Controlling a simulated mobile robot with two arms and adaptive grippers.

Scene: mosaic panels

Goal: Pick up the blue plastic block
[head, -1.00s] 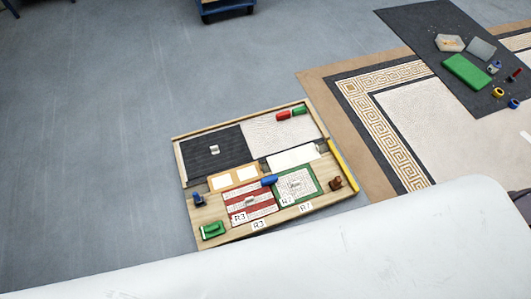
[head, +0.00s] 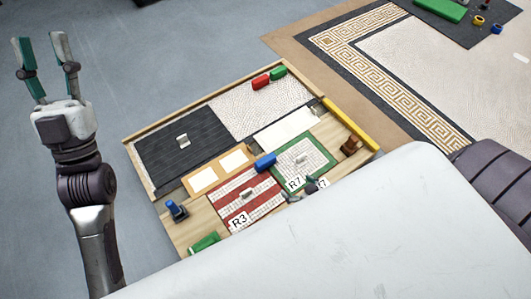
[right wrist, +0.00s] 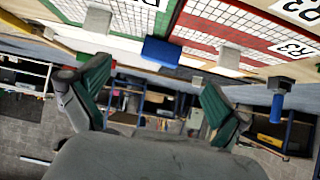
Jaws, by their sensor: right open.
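The blue plastic block (head: 265,161) lies on the wooden board (head: 135,160), near the inner corners of the red-striped panel (head: 240,202) and the green-framed panel (head: 303,160). In the right wrist view the blue block (right wrist: 162,52) is ahead of my right gripper (right wrist: 155,80), roughly between the lines of its two spread fingers and apart from them. In the head view only the tip of my right gripper (head: 304,190) shows, over the board's near side, below the block. My left gripper (head: 40,40) is raised at the far left, open and empty.
Red (head: 261,82) and green (head: 279,73) blocks lie on the board's far side. A blue-topped tool (head: 175,210), a green item (head: 205,243) and a brown item (head: 350,144) stand around its edges. A yellow bar (head: 350,124) borders the right side. A patterned mat (head: 410,80) lies beyond.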

